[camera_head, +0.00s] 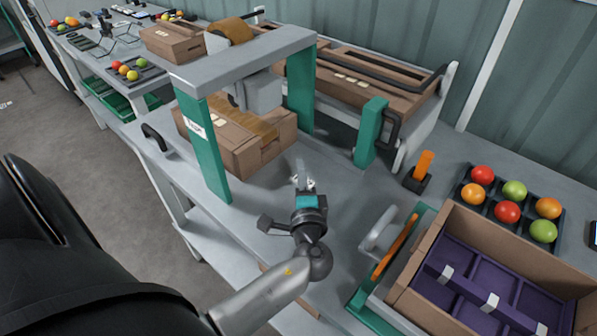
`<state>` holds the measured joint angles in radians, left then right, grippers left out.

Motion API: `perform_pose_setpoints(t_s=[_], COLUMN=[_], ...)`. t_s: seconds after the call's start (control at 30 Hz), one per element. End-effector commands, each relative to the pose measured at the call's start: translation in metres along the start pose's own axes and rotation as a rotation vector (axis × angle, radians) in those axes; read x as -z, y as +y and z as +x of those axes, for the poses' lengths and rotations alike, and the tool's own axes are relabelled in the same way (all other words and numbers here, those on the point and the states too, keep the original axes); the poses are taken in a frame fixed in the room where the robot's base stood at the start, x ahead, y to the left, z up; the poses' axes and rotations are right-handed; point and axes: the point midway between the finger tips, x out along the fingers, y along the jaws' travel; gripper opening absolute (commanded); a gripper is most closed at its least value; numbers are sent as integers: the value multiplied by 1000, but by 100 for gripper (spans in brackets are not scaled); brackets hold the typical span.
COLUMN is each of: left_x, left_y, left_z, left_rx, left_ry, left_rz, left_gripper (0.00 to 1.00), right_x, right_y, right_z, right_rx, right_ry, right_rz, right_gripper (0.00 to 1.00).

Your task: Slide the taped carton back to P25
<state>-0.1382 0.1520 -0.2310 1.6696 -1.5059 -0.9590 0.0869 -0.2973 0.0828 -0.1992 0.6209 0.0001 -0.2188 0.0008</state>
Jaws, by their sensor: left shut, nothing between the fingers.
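A brown cardboard carton (250,158) with brown tape along its top sits on the grey bench under a grey arch on green posts. The near post and the arch's head hide parts of it. My left gripper (302,180) is shut and empty, just right of the carton's right end. I cannot tell whether its fingertips touch the carton. A white label (195,128) is on the near green post, its print too small to read. I cannot make out any P25 mark. My right gripper is out of view.
An open carton with purple dividers (440,304) stands at the lower right, beside a black tray of tomatoes (556,228). An orange-topped holder (418,178) and a second green post (371,135) stand right of the arch. Bare bench (335,190) lies between.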

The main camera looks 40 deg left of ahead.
Motion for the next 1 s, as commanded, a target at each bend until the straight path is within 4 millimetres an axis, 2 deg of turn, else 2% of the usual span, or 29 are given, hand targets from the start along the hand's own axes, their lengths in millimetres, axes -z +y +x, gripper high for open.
perform_pose_setpoints(t_s=[0.03, 0.2, 0.3, 0.4, 0.63, 1.0], left_x=[0, -1, 0, -13, -27, -29], left_y=[-1, -1, 0, 0, 0, 0], left_z=[13, 50, 69, 80, 94, 96], left_rx=[5, 4, 3, 1, 1, 0], left_ry=[-2, -3, -2, -2, -1, -1], left_rz=[1, 1, 0, 3, 1, 0], left_gripper=[0, 0, 0, 0, 0, 0], right_x=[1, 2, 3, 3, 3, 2], right_y=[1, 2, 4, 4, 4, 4], right_z=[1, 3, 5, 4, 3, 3], right_rx=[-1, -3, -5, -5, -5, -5], right_ry=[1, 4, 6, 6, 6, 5], right_rz=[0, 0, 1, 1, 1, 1], right_gripper=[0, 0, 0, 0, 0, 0])
